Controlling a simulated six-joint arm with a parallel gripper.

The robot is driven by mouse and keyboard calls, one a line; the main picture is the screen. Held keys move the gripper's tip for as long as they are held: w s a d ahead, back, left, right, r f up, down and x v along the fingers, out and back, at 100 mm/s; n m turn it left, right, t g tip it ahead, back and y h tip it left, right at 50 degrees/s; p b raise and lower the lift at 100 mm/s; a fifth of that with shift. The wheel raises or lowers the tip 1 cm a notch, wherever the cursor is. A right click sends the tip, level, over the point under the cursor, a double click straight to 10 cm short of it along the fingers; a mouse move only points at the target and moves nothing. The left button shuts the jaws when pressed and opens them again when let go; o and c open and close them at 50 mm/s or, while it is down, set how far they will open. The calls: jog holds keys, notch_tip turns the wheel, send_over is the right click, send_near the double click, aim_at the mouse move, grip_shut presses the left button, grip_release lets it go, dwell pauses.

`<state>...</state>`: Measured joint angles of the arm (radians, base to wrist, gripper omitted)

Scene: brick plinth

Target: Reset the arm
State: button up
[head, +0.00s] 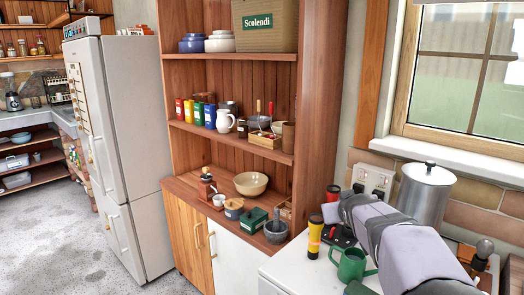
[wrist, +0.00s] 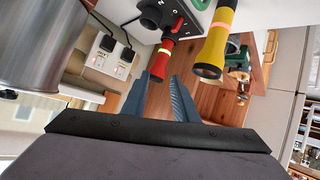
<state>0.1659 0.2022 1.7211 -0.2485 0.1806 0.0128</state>
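My arm (head: 400,240) reaches in from the lower right of the head view, over the white counter. In the wrist view my gripper (wrist: 162,84) shows two dark blue-grey fingers standing apart, with wooden surface visible between them. Nothing is held. In the head view the fingers are small and hard to make out.
A yellow-and-black flashlight (head: 315,235), a red flashlight (wrist: 163,58), a black device (wrist: 157,14) and a green mug (head: 352,264) stand close to my gripper. A metal pot (head: 424,192) is by the wall socket (head: 373,180). A wooden shelf unit (head: 235,150) stands left.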

jog(key=w+a+f+n+y+p, duration=0.1)
jog(key=a+f+n+y, duration=0.15)
jog(key=a, duration=1.55)
jog(key=s+a+f+m+g+y+p, duration=0.1)
jog(key=s+a+f+g, duration=0.4)
jog(key=s+f, duration=0.55)
jog(key=s+d+f+m+g+b, duration=0.1)
jog(key=s+d+f+g+b, duration=0.2)
jog(key=s+f, duration=0.5)
jog(key=s+d+f+g+h+b, duration=0.1)
jog(key=s+d+f+g+b, duration=0.25)
jog(key=s, duration=0.75)
jog(key=s+d+f+m+b, duration=0.1)
jog(key=s+d+f+b, duration=0.1)
jog(key=s+d+f, duration=0.6)
notch_tip(320, 180, up, 21)
jog(key=s+a+p, duration=0.1)
jog(key=a+p, duration=0.1)
jog(key=p, duration=1.7)
jog(key=shift+a+r, duration=0.15)
jog(key=shift+a, duration=0.15)
